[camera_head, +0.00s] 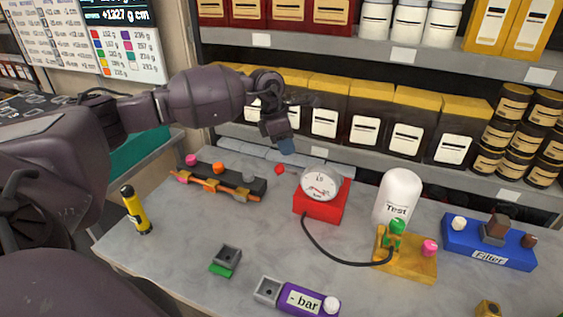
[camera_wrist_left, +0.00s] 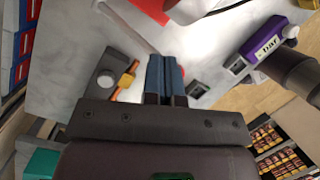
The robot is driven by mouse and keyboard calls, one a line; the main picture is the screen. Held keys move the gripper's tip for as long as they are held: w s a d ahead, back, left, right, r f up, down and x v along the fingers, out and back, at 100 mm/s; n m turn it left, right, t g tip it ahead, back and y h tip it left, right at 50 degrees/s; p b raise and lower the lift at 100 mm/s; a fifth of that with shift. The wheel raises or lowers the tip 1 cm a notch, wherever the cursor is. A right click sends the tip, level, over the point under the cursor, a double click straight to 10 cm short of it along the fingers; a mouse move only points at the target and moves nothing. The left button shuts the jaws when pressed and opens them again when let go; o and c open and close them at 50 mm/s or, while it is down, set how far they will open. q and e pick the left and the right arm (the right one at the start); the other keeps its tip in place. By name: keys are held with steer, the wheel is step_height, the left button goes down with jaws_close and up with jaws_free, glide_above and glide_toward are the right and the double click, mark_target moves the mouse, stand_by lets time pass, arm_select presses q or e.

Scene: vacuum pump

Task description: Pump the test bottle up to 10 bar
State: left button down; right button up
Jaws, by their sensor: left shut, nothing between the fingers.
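The white test bottle (camera_head: 399,190) stands upright at the back of a yellow base (camera_head: 415,264) with green and pink knobs. A round dial gauge (camera_head: 320,185) sits on a red block (camera_head: 318,211). A black hose (camera_head: 335,256) runs from the red block to the yellow base. A purple block marked "- bar" (camera_head: 302,299) lies at the front; it also shows in the left wrist view (camera_wrist_left: 268,45). My left gripper (camera_head: 287,147) is shut and empty, above the table's back, left of the gauge; its fingers show in the left wrist view (camera_wrist_left: 165,75). My right gripper is not visible.
A dark bar (camera_head: 218,180) with several knobs and an orange rod lies at the left. A yellow-black cylinder (camera_head: 136,211), a grey-green block (camera_head: 226,260), a red ball (camera_head: 279,170) and a blue "Filter" block (camera_head: 488,246) are on the table. Stocked shelves (camera_head: 400,62) stand close behind.

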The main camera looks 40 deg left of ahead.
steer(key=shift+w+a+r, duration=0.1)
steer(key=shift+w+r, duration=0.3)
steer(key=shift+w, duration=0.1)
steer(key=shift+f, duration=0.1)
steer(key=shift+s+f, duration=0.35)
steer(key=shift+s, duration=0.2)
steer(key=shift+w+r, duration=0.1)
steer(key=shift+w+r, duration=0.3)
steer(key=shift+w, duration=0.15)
arm_select(q)
steer(key=shift+f, duration=0.1)
steer(key=shift+s+f, duration=0.2)
steer(key=shift+s, duration=0.05)
steer(key=shift+d, duration=0.1)
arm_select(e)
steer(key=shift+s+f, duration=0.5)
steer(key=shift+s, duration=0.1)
